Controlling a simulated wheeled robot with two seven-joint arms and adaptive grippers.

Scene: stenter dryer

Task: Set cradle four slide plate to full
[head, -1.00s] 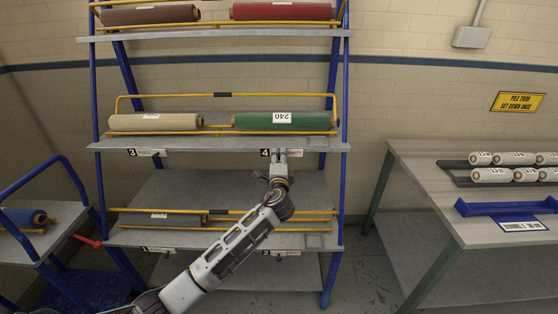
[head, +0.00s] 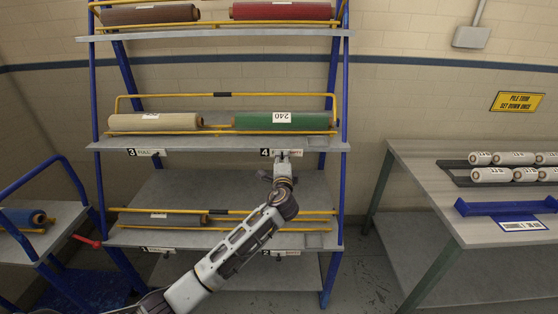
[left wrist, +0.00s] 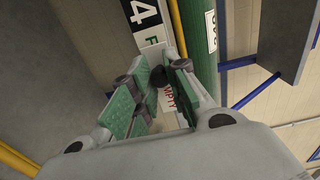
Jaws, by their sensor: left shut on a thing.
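The cradle four label strip (head: 268,153) is on the front edge of the middle shelf, below the green roll (head: 280,121). The fingers hide most of the plate. My right gripper is not in view.
The cradle three strip (head: 147,153) to the left reads FULL. Yellow rails (head: 225,132) and blue rack posts (head: 344,140) surround the shelf. A table (head: 430,190) with white rolls stands at right. A blue cart (head: 50,210) stands at left.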

